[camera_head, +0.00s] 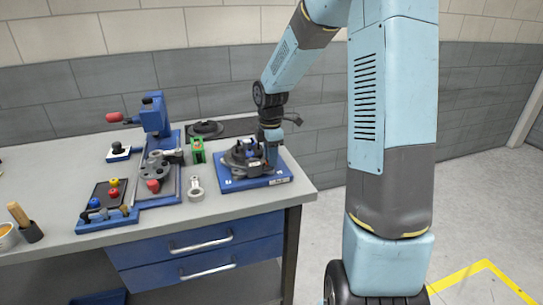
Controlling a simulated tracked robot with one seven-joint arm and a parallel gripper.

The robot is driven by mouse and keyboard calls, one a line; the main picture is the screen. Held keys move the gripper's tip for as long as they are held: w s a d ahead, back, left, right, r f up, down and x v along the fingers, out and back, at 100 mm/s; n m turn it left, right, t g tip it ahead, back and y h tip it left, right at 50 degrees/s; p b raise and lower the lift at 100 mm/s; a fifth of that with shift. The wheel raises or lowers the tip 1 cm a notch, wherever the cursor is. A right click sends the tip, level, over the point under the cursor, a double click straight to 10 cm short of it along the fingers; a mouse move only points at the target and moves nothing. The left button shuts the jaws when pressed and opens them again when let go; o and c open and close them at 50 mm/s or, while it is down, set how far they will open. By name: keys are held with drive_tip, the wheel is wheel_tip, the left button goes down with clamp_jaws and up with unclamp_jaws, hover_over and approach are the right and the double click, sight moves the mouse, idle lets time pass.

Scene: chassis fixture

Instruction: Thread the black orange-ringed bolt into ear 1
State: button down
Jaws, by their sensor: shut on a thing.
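The chassis fixture (228,186) is a blue base plate with a dark grey round part (238,156) on it, near the right end of the bench. My gripper (271,155) reaches down from above to the right side of that dark part. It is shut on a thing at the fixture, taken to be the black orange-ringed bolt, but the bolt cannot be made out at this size. Which ear is ear 1, and whether the bolt touches its hole, cannot be told; the fingers and the dark part cover that spot.
A blue press (155,118) with red knobs stands left of the fixture. A green block (198,150) and a light grey link (196,188) lie between them. A blue tray (108,219) with coloured knobs is at the front left. The bench's right edge (303,180) is close to the fixture.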

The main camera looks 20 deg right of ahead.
drive_tip(key=shift+m, duration=0.6)
drive_tip(key=shift+s+f+m, duration=0.1)
drive_tip(key=shift+m, duration=1.6)
drive_tip(key=shift+m, duration=1.8)
drive_tip(key=shift+m, duration=1.7)
